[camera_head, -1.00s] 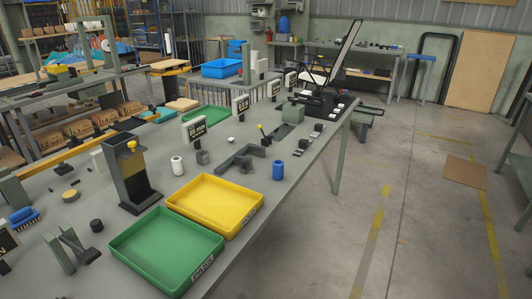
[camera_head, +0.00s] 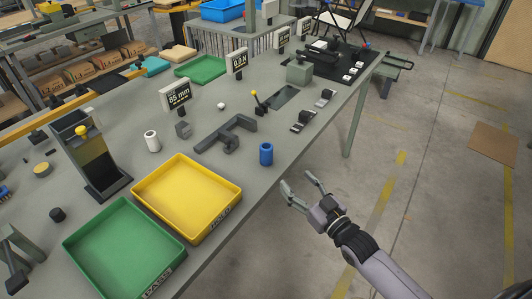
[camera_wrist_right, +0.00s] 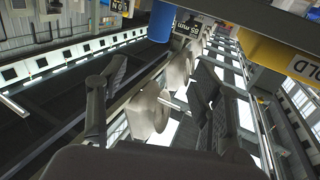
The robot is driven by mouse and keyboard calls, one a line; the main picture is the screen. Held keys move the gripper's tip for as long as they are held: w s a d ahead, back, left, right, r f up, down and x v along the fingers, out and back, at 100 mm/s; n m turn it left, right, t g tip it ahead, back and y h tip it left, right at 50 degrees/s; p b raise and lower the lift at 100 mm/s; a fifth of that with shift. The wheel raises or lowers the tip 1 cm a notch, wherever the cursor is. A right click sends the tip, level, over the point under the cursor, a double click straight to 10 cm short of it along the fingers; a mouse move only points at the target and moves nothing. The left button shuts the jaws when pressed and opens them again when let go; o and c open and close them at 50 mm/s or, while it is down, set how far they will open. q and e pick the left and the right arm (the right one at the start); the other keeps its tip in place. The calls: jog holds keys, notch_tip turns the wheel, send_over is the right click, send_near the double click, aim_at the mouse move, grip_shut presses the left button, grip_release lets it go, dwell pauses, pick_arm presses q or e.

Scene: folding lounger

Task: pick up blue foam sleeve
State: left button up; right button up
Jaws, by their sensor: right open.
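The blue foam sleeve (camera_head: 266,154) stands upright on the grey workbench (camera_head: 240,185) close to its right edge. It also shows at the top of the right wrist view (camera_wrist_right: 161,20), cut off by the picture edge. My right gripper (camera_head: 302,184) is open and empty. It is off the bench's right edge, over the floor, to the lower right of the sleeve and apart from it. In the right wrist view its two fingers (camera_wrist_right: 160,95) are spread with nothing between them. My left gripper is not in view.
A yellow tray (camera_head: 240,190) and a green tray (camera_head: 68,243) lie on the bench left of the sleeve. A dark grey bracket (camera_head: 213,140) lies just behind it, and a white cylinder (camera_head: 152,141) stands farther left.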

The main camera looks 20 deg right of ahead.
aim_at(270, 154)
jog(key=b+x, duration=0.5)
jog(key=x, duration=0.6)
jog(key=shift+w+f+b, duration=0.2)
jog(key=shift+b, duration=0.15)
jog(key=shift+w+a, duration=0.1)
jog(key=shift+w, duration=0.15)
jog(key=b+x, duration=0.2)
jog(key=f+b+x, duration=0.1)
jog(key=b+x, duration=0.1)
jog(key=shift+w, duration=0.15)
jog(key=shift+w+a+r, duration=0.1)
jog(key=shift+w+r, duration=0.1)
jog(key=shift+w, duration=0.3)
jog(key=shift+s+r, duration=0.1)
jog(key=shift+c, duration=0.5)
jog(key=c, duration=1)
